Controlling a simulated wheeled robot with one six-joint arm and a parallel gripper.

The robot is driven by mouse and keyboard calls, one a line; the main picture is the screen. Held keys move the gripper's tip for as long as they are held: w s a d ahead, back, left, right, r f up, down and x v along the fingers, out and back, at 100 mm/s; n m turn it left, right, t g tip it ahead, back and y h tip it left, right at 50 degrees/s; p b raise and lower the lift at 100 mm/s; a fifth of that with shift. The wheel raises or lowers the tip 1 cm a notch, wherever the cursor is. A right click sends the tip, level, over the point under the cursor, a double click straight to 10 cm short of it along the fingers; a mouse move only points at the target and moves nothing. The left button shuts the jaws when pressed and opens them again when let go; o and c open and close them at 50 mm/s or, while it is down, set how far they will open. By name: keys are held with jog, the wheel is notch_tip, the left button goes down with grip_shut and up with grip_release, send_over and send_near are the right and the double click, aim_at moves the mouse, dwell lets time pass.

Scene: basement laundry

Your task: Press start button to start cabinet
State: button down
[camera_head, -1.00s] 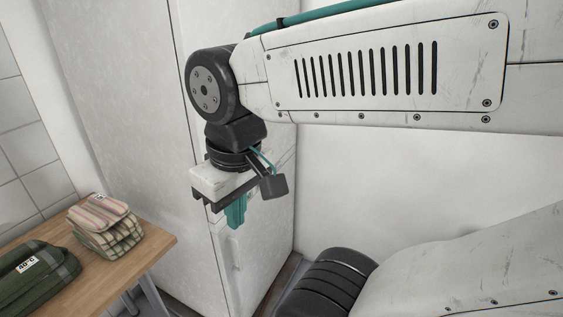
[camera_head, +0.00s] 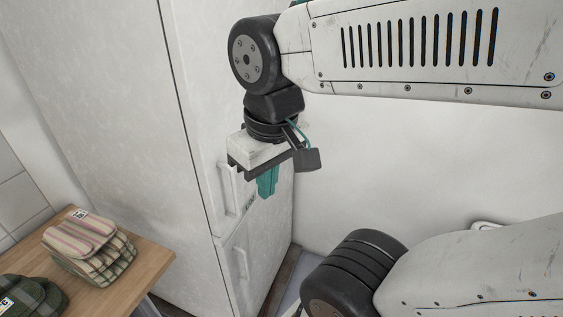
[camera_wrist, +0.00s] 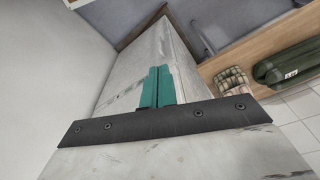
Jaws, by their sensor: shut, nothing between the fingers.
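The tall white cabinet (camera_head: 135,110) stands at the left and centre of the head view. Its narrower face has two upright handles, an upper one (camera_head: 228,190) and a lower one (camera_head: 241,264). I cannot make out a start button; part of that face is hidden behind my wrist. My gripper (camera_head: 267,181) has teal fingers, shut and empty, pointing down in front of the handled face. I cannot tell whether they touch it. In the wrist view the shut fingers (camera_wrist: 157,86) stand in front of a pale panel (camera_wrist: 125,72) that appears to be the cabinet.
A wooden bench (camera_head: 150,262) stands at the lower left, with a stack of striped cloth items (camera_head: 92,248) and a dark green bundle (camera_head: 35,298) on it. A plain white wall (camera_head: 400,150) closes the right side. A narrow floor strip lies between cabinet and wall.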

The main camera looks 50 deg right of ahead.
jog(key=w+d+f+m+t+h, duration=0.2)
jog(key=w+d+f+m, duration=0.3)
jog(key=w+d, duration=0.6)
jog(key=w+d+f+m+t+h, duration=0.2)
jog(key=w+d+f+m, duration=0.3)
jog(key=w+d, duration=0.65)
jog(key=s+d+f+m+t+y, duration=0.1)
jog(key=d+f+m+t, duration=0.5)
jog(key=d+f, duration=1.1)
notch_tip(320, 180, down, 3)
jog(key=s+m, duration=0.1)
jog(key=m, duration=0.1)
jog(key=shift+s+d+m+y, duration=0.25)
jog(key=shift+s+m+y, duration=0.05)
jog(key=shift+s+y, duration=0.1)
jog(key=shift+w, duration=0.1)
jog(key=w+a, duration=0.3)
jog(key=w, duration=0.5)
jog(key=shift+a, duration=0.2)
jog(key=shift+w+a, duration=0.2)
jog(key=shift+w, duration=0.2)
